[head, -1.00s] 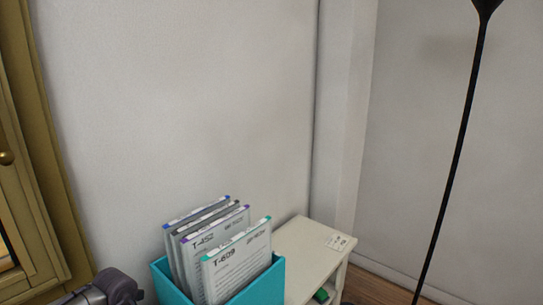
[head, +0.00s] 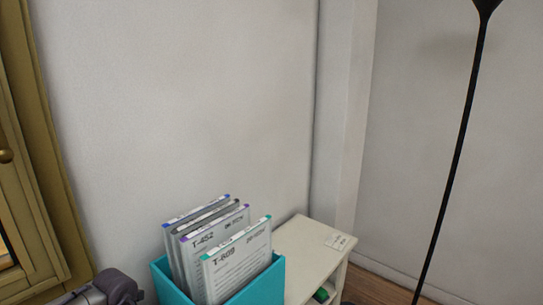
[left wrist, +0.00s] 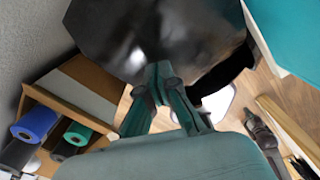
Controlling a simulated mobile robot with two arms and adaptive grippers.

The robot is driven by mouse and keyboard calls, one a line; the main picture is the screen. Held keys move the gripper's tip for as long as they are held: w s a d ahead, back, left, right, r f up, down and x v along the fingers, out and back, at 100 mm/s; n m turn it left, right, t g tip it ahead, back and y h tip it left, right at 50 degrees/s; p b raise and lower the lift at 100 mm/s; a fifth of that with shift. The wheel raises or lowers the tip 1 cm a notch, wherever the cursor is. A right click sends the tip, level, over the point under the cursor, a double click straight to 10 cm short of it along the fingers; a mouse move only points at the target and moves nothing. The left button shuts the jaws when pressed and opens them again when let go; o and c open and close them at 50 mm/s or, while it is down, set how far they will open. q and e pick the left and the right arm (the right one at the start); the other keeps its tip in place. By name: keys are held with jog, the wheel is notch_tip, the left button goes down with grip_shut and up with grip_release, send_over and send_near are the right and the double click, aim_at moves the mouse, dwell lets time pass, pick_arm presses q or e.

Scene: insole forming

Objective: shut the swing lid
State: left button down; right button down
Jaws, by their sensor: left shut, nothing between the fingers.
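My left gripper (left wrist: 158,72) is shut and empty in the left wrist view. Its fingertips overlap a dark glossy panel (left wrist: 150,30) that fills the upper middle. I cannot tell whether this panel is the swing lid or whether the fingers touch it. The swing lid cannot be made out in the head view. A dark jointed part (left wrist: 263,135) at the lower right of the left wrist view looks like my right gripper. It is too small to tell whether its jaws are open.
The head view shows a teal box (head: 262,285) of upright document sleeves (head: 235,262), a small white stand (head: 300,250), a black floor lamp (head: 458,150) and an olive cabinet (head: 40,215). The left wrist view shows a shelf with blue (left wrist: 35,124) and green (left wrist: 78,133) rolls.

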pick_arm(q)
jog(key=shift+f+b, duration=2.4)
jog(key=shift+f, duration=1)
notch_tip(320, 180, up, 12)
jog(key=p, duration=0.9)
jog(key=shift+r, duration=0.15)
jog(key=shift+s, duration=0.1)
